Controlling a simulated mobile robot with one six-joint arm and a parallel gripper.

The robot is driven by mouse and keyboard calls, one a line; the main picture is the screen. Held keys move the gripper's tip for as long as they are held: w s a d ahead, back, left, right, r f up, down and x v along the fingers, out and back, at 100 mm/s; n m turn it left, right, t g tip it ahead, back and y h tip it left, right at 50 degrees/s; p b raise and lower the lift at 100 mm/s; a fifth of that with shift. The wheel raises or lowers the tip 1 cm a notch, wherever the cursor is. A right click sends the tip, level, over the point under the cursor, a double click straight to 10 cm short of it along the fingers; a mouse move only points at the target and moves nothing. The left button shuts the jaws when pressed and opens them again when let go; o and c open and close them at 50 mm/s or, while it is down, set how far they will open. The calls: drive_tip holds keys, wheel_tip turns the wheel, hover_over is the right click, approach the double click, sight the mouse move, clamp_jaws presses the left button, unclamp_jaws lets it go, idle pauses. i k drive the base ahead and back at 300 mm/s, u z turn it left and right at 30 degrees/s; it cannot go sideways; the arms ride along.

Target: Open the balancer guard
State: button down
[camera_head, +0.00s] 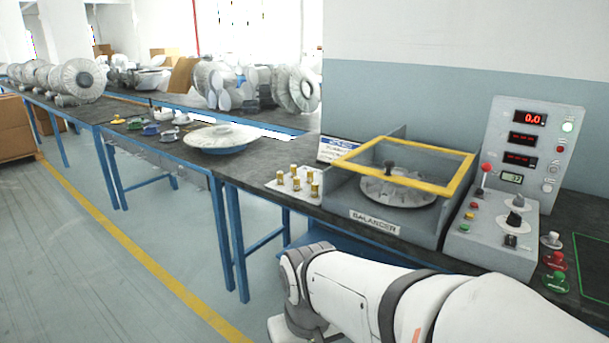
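The balancer (375,224) is a grey open-topped box with a "BALANCER" label on its front, standing on the bench at the centre right. Its guard is a yellow rectangular frame (408,182) that lies roughly flat across the top of the box, so it looks closed. Whether the frame holds a clear pane cannot be told. A grey bladed rotor (400,190) with a dark knob (389,167) at its hub shows through the frame. My white arm crosses the bottom right, in front of the bench. My gripper is not in view.
A control panel (530,150) with red displays and a switch box (495,232) stand right of the balancer. A white block with brass pegs (296,184) stands to its left. A white bladed disc (220,137) lies further left. Open floor (90,270) is at left.

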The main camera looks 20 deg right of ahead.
sight(448, 192)
drive_tip(key=u, duration=0.1)
drive_tip(key=k, duration=0.9)
drive_tip(key=z, duration=1.25)
drive_tip(key=i, duration=1)
drive_tip(key=z, duration=0.05)
